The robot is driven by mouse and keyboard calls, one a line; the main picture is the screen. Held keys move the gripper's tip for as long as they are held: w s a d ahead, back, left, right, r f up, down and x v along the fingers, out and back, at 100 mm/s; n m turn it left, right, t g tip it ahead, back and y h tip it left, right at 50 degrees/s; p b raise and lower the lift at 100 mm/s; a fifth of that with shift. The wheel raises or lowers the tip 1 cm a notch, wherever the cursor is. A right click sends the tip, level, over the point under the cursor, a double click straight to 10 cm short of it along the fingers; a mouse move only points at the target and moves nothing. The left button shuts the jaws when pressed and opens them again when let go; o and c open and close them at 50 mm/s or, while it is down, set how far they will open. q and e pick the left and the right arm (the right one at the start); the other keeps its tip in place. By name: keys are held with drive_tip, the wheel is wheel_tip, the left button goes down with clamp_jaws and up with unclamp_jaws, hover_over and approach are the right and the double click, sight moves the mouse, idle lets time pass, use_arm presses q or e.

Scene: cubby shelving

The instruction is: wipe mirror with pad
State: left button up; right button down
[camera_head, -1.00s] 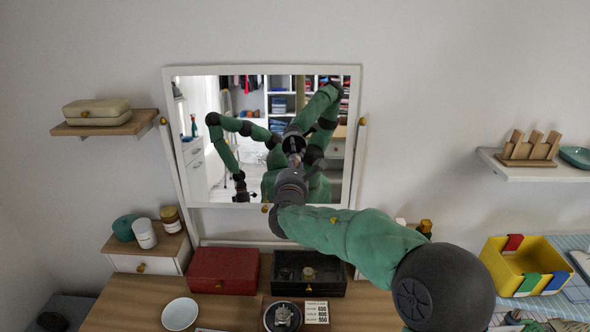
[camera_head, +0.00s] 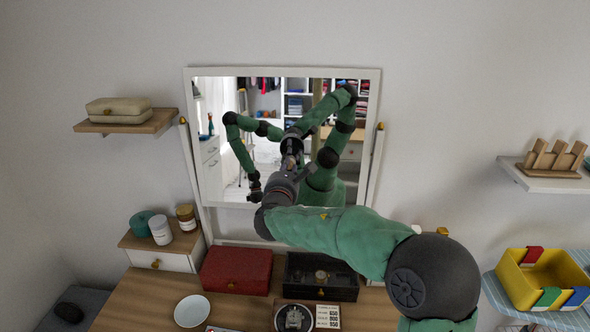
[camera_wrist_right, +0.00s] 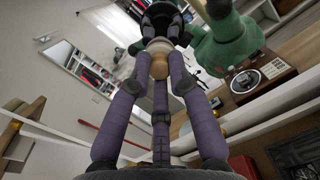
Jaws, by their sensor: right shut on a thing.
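The mirror (camera_head: 228,180) stands upright in a white frame against the wall, above the dresser. It reflects the room and my green arms. In the right wrist view the right gripper (camera_wrist_right: 159,62) is shut on a small tan and pale piece, which I take for the pad (camera_wrist_right: 158,45). The pad's face is hidden, and I cannot tell if it touches the glass. My left gripper shows only as a small reflection in the mirror.
A red box (camera_head: 236,271) and a dark glass-topped box (camera_head: 321,277) stand below the mirror. A white bowl (camera_head: 192,311) lies in front. Jars stand on the left drawer unit (camera_head: 160,260). Shelves flank the mirror; a yellow bin (camera_head: 540,279) is at right.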

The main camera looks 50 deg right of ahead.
drive_tip(key=shift+w+a, duration=0.9)
drive_tip(key=shift+w, duration=0.25)
drive_tip(key=shift+w+a, duration=0.95)
drive_tip(key=shift+w, duration=0.15)
drive_tip(key=shift+w+a, duration=0.9)
drive_tip(key=shift+w, duration=0.25)
drive_tip(key=shift+w+d+r+p, duration=0.1)
drive_tip(key=shift+r+p, duration=0.3)
drive_tip(key=shift+r, duration=0.25)
drive_tip(key=shift+s+d+b, duration=1.4)
drive_tip(key=shift+s+d, duration=0.2)
drive_tip(key=shift+s, duration=0.4)
drive_tip(key=shift+s+d+b, duration=1.45)
drive_tip(key=shift+s+d, duration=0.1)
drive_tip(key=shift+s, duration=0.45)
drive_tip(key=shift+s+d+b, duration=1.4)
drive_tip(key=shift+s+d, duration=0.2)
drive_tip(key=shift+s, duration=0.4)
drive_tip(key=v, duration=0.6)
drive_tip(key=shift+r, duration=0.15)
drive_tip(key=shift+s, duration=0.15)
